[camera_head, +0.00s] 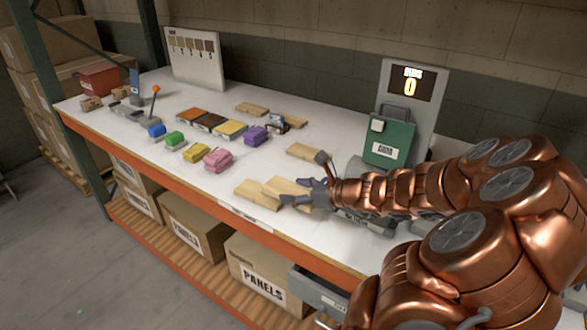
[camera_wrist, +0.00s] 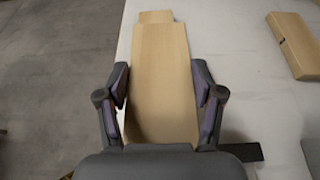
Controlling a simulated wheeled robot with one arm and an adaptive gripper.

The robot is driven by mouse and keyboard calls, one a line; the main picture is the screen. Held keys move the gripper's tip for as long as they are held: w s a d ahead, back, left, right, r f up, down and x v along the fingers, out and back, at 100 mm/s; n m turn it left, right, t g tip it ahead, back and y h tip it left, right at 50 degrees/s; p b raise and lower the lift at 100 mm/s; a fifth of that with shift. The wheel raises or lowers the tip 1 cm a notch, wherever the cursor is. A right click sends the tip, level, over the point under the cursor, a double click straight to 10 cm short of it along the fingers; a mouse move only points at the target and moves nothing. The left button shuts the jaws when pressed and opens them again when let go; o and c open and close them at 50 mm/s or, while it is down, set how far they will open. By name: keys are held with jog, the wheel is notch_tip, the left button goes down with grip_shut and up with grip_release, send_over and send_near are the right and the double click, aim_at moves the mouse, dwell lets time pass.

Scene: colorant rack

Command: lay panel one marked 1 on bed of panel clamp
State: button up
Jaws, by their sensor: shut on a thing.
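My gripper (camera_head: 305,196) is shut on a pale wooden panel (camera_wrist: 160,85), its fingers on the panel's two long sides in the wrist view. The held panel also shows in the head view (camera_head: 284,186), near the table's front edge. No number is readable on it. Another wooden panel (camera_head: 256,196) shows just beyond it, partly covered, and its end shows in the wrist view (camera_wrist: 155,17). A third panel (camera_head: 303,151) lies farther back. A small dark device (camera_head: 276,123) stands beside wooden pieces; I cannot tell whether it is the panel clamp.
Behind are colour trays (camera_head: 209,121), an orange-knobbed lever (camera_head: 155,90) and a numbered board (camera_head: 194,57). A green box (camera_head: 389,143) stands right, near the counter display (camera_head: 410,83).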

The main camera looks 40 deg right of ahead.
jog(key=p, duration=0.4)
send_over(289, 177)
jog(key=s, duration=0.1)
jog(key=shift+a+f, duration=0.4)
jog(key=shift+f, duration=0.2)
jog(key=shift+w+d+f, duration=0.15)
jog(key=shift+w+d, duration=0.1)
jog(key=shift+w, duration=0.25)
jog(key=shift+w+f+p, duration=0.1)
jog(key=shift+f+p, duration=0.35)
jog(key=shift+f, duration=1.3)
jog(key=o, duration=1.2)
jog(key=shift+f, duration=0.1)
jog(key=shift+d, duration=0.1)
jog(key=b+v, duration=0.2)
jog(key=v, duration=1)
jog(key=shift+b, duration=0.3)
